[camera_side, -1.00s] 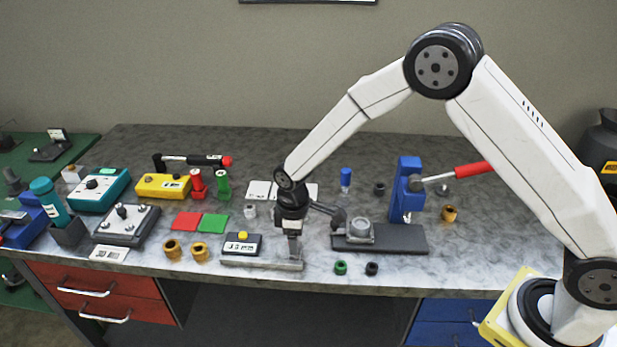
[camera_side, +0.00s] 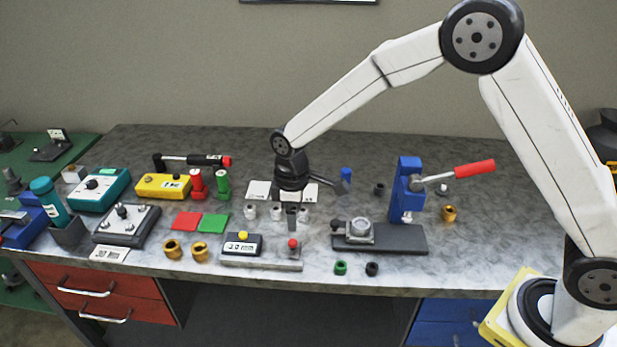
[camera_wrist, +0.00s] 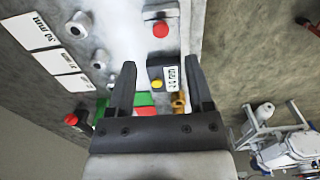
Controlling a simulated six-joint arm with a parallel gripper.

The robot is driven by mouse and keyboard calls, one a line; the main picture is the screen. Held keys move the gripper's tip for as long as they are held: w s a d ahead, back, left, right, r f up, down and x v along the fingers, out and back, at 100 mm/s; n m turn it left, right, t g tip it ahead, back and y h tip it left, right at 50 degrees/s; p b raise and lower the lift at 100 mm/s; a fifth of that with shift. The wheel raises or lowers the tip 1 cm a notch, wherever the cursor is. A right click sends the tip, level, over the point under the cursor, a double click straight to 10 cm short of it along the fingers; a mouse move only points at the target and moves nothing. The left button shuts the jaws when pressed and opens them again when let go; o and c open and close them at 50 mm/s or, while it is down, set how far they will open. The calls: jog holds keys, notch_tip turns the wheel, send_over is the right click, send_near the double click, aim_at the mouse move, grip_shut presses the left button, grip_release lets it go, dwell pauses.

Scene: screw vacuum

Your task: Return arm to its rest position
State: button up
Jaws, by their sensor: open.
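My gripper (camera_side: 291,216) hangs over the middle of the grey workbench (camera_side: 330,280), below my black wrist. In the wrist view its two black fingers (camera_wrist: 159,82) are spread apart with nothing held between them. Below and in front of it in the side view is a metal plate (camera_side: 262,264) carrying a black box with a yellow button (camera_side: 241,244) and a red-topped piece (camera_side: 293,245). The red-topped piece also shows in the wrist view (camera_wrist: 160,29), apart from the fingers.
Small white cylinders (camera_side: 250,212) stand beside the gripper, near white label cards (camera_side: 259,190). A blue press with a red handle (camera_side: 407,190) stands to the right, behind a dark plate with a vise (camera_side: 400,238). Yellow, teal and red-green items fill the left side.

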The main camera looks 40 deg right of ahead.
jog(key=shift+r, duration=0.25)
jog(key=shift+d, duration=0.1)
jog(key=s+d+r+m+t, duration=0.1)
jog(key=s+d+m, duration=0.3)
jog(key=s, duration=0.5)
jog(key=s+d+r+m+t, duration=0.1)
jog(key=s+d+r+m, duration=0.2)
jog(key=s+d+m, duration=0.2)
jog(key=s+d, duration=0.3)
jog(key=s, duration=0.1)
jog(key=shift+s+t, duration=0.3)
jog(key=shift+d, duration=0.1)
jog(key=shift+c, duration=0.2)
dwell(1.2)
